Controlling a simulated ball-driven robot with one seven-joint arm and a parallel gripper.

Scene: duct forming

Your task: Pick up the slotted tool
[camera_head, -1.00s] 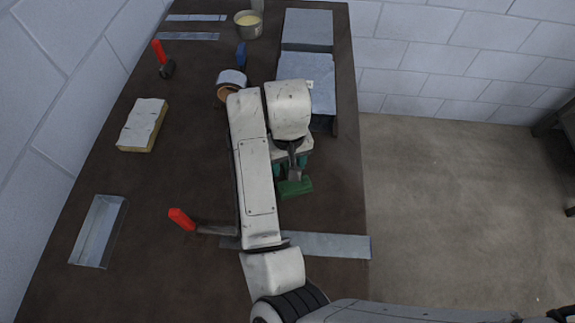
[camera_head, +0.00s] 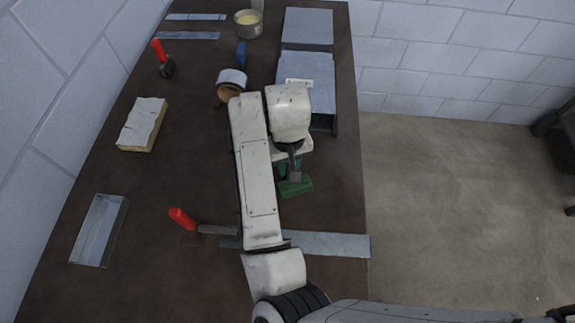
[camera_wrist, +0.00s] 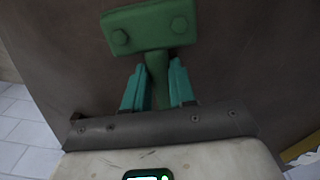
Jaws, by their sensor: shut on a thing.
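The slotted tool appears to be the green tool (camera_head: 295,188) with a wide head and a narrower handle. Its head (camera_wrist: 150,27), with two round bolts, shows at the top of the wrist view. My gripper (camera_wrist: 156,78) has its teal fingers on both sides of the green handle and is shut on it. In the head view my gripper (camera_head: 289,168) is partly hidden under my wrist. The slot is not clear, and I cannot tell if the tool is clear of the table.
The dark table (camera_head: 140,230) holds a flat metal strip (camera_head: 330,245), red-handled tools (camera_head: 181,219) (camera_head: 159,51), a tray (camera_head: 99,230), a yellowish block (camera_head: 142,124), a rolled piece (camera_head: 231,83), a pot (camera_head: 248,23) and grey metal ducts (camera_head: 307,78). Floor lies to the right.

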